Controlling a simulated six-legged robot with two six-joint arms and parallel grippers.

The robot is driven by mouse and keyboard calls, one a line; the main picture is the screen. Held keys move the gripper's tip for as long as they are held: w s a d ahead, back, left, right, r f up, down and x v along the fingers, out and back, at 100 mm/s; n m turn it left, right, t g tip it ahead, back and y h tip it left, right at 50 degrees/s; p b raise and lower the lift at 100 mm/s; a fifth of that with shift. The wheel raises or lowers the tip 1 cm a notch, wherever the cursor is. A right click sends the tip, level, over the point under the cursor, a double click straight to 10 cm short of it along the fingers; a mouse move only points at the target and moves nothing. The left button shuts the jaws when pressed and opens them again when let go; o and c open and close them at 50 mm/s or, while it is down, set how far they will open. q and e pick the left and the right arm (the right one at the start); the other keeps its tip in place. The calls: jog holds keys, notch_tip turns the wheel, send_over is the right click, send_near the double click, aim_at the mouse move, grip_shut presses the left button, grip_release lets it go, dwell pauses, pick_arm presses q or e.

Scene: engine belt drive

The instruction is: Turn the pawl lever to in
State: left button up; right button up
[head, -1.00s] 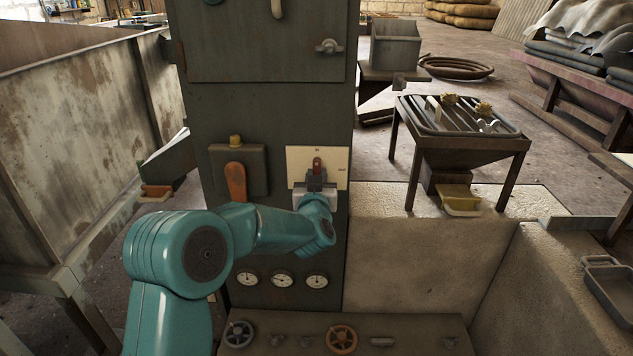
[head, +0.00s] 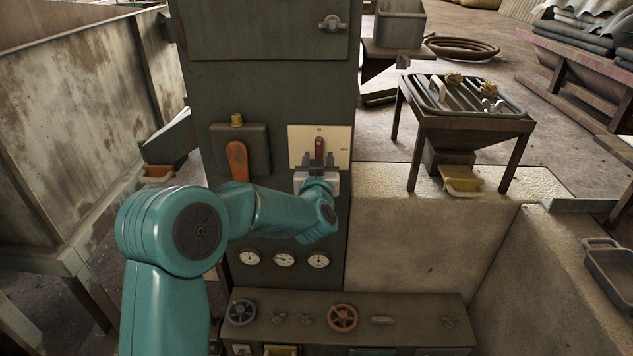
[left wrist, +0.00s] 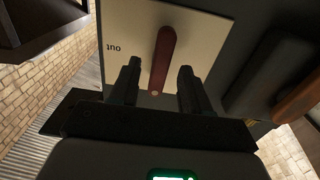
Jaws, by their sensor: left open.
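The pawl lever (head: 319,148) is a short red handle on a cream plate (head: 339,135) on the front of the dark cabinet. It stands about upright in the head view, below a tiny label at the plate's top; another label is at the right. The left wrist view shows the lever (left wrist: 163,60) nearly upright, slightly tilted, with the plate (left wrist: 202,40) upside down and "OUT" at left. My left gripper (head: 318,160) is open, one finger each side of the lever, with gaps visible between them. It also shows in the left wrist view (left wrist: 158,85). My right gripper is out of view.
An orange lever (head: 237,160) on a dark box is left of the plate. Several gauges (head: 284,259) and a ledge with handwheels (head: 342,317) are below. A door latch (head: 332,23) is above. A concrete block (head: 420,230) stands at the right.

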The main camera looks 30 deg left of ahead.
pick_arm(q)
jog(key=v, duration=1.4)
jog(key=shift+s, duration=0.25)
